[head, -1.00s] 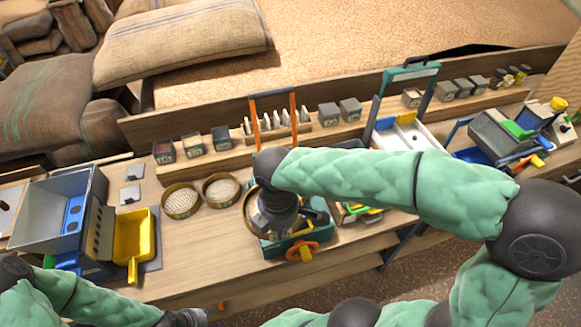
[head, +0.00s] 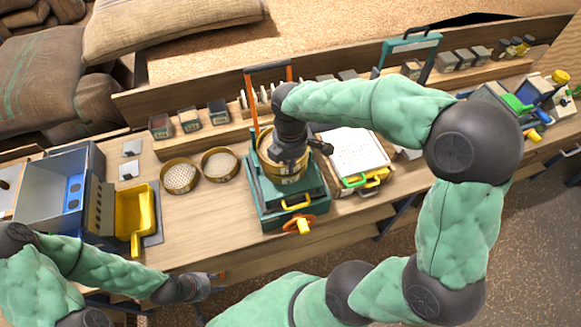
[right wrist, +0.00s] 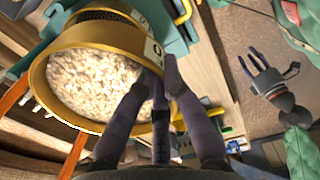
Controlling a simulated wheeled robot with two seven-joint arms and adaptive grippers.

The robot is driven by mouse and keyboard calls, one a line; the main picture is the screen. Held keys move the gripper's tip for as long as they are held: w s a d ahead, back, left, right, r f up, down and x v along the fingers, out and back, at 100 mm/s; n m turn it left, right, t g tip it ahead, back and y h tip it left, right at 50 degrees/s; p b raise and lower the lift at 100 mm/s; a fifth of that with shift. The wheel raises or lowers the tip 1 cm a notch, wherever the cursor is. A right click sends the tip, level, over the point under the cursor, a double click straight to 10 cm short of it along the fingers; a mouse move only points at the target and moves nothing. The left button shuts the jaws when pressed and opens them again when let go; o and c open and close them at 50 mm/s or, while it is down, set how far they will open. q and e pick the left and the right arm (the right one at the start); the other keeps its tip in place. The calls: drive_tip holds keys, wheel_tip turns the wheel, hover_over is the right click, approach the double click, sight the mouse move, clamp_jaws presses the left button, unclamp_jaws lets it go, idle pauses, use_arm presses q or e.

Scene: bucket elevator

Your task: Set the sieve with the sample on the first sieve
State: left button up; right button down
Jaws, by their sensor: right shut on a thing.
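My right gripper (right wrist: 160,85) is shut on the rim of a brass sieve (right wrist: 45,95) filled with pale, chunky sample (right wrist: 95,80). In the head view my right gripper (head: 285,155) covers much of this sieve. Another brass sieve rim (right wrist: 112,12) shows under and beyond it in the right wrist view, apparently the first sieve on the green shaker (head: 262,213). The two rims look offset; whether they touch I cannot tell. My left gripper (head: 217,284) is low at the table's front edge, empty; its fingers look spread in the right wrist view (right wrist: 265,72).
Two brass sieves (head: 180,177) (head: 220,163) stand left of the shaker. The shaker's orange-and-dark upright frame (head: 252,105) rises behind. A yellow scoop (head: 134,215) lies left. Front wood is clear.

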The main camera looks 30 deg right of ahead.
drive_tip(key=shift+w+d+f, duration=0.4)
drive_tip(key=shift+w+f, duration=0.15)
drive_tip(key=shift+f, duration=0.2)
drive_tip(key=shift+w+d+f, duration=0.35)
drive_tip(key=shift+w+f, duration=0.15)
drive_tip(key=shift+f, duration=0.2)
drive_tip(key=shift+w+d+f+b, duration=0.15)
drive_tip(key=shift+f+b, duration=0.2)
drive_tip(key=shift+f, duration=1.3)
drive_tip(key=shift+f, duration=0.1)
drive_tip(key=shift+f, duration=0.1)
drive_tip(key=c, duration=1.4)
unclamp_jaws()
drive_tip(key=shift+r, duration=0.5)
wheel_tip(320, 180, up, 11)
drive_tip(key=shift+r+p, duration=0.15)
drive_tip(key=shift+p, duration=0.6)
